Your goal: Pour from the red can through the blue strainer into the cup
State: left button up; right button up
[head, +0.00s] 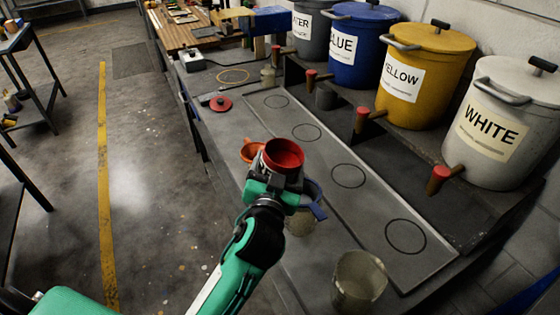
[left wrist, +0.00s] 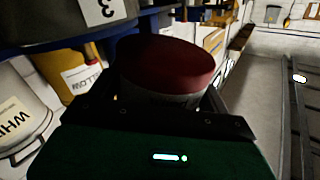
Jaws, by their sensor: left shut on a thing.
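The red can (head: 283,156) has a red top and a grey side. My left gripper (head: 275,183) is shut around it and holds it roughly upright above the bench. In the left wrist view the can (left wrist: 168,72) sits between the fingers. The blue strainer (head: 314,198) is just right of my gripper, partly hidden behind it. A translucent cup (head: 301,224) shows below the strainer, mostly hidden by the strainer and my gripper; I cannot tell whether they touch. My right gripper is in neither view.
Another translucent cup (head: 358,282) stands at the near bench edge. An orange strainer-like piece (head: 251,150) is left of the can. Large labelled buckets with taps, such as the yellow one (head: 428,72), line the right. A grey strip (head: 325,160) with marked circles is clear.

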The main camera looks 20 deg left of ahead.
pick_arm(q)
jog(key=shift+s+a+r+m+p, duration=0.25)
jog(key=shift+m+p, duration=0.35)
jog(key=shift+m, duration=0.2)
jog(key=shift+w+a+m+p, duration=0.15)
jog(key=shift+m+p, duration=0.2)
jog(key=shift+m, duration=0.15)
jog(key=shift+a+m+p, duration=0.1)
jog(key=shift+m+p, duration=0.7)
jog(key=shift+m, duration=0.1)
jog(key=shift+f, duration=0.15)
jog(key=shift+m, duration=0.3)
jog(key=shift+m+p, duration=0.8)
jog(key=shift+p, duration=0.2)
dwell(4.3)
